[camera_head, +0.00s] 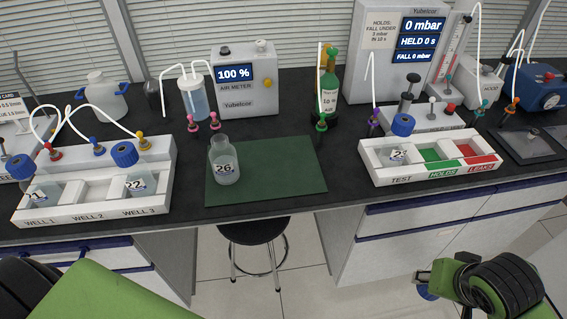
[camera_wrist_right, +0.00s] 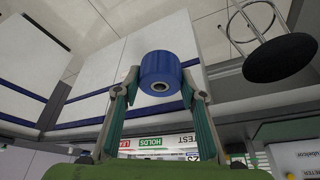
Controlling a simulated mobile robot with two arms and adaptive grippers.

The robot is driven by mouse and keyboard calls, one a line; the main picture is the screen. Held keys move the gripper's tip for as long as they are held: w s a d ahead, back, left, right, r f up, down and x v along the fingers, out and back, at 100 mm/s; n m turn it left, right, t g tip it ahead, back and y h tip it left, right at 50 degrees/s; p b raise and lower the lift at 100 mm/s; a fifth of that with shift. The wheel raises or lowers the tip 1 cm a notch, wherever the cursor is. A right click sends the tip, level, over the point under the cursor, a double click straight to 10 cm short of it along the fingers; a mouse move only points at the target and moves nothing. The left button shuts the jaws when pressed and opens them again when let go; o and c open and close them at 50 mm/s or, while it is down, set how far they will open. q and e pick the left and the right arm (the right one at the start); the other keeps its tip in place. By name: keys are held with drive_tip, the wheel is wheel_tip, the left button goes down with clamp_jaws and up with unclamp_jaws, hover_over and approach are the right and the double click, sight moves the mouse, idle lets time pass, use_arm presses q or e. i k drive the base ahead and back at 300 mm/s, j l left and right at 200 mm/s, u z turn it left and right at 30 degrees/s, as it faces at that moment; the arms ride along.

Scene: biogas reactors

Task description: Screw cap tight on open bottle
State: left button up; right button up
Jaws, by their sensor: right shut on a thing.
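An open, clear bottle labelled 26 (camera_head: 226,165) stands upright on the dark green mat (camera_head: 285,175), with no cap on its neck. My right gripper (camera_wrist_right: 160,80) is shut on a blue cap (camera_wrist_right: 161,66), gripping it from both sides. In the head view my right gripper (camera_head: 424,279) is at the lower right, in front of the bench drawers and well away from the bottle. The held cap shows there only as a small blue patch (camera_head: 427,293). My left arm's green link enters at the lower left; the left gripper is out of the picture.
Blue-capped bottles stand in the white well rack (camera_head: 90,203) on the left and the TEST/HOLDS/LEAKS tray (camera_head: 430,174) on the right. Gas meter (camera_head: 244,78), green bottle (camera_head: 329,88) and tubing stand behind the mat. A black stool (camera_head: 254,231) is below the bench.

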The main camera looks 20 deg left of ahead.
sight(222, 157)
drive_tip(key=i+l, duration=0.1)
drive_tip(key=l, duration=0.4)
drive_tip(key=u, duration=1.5)
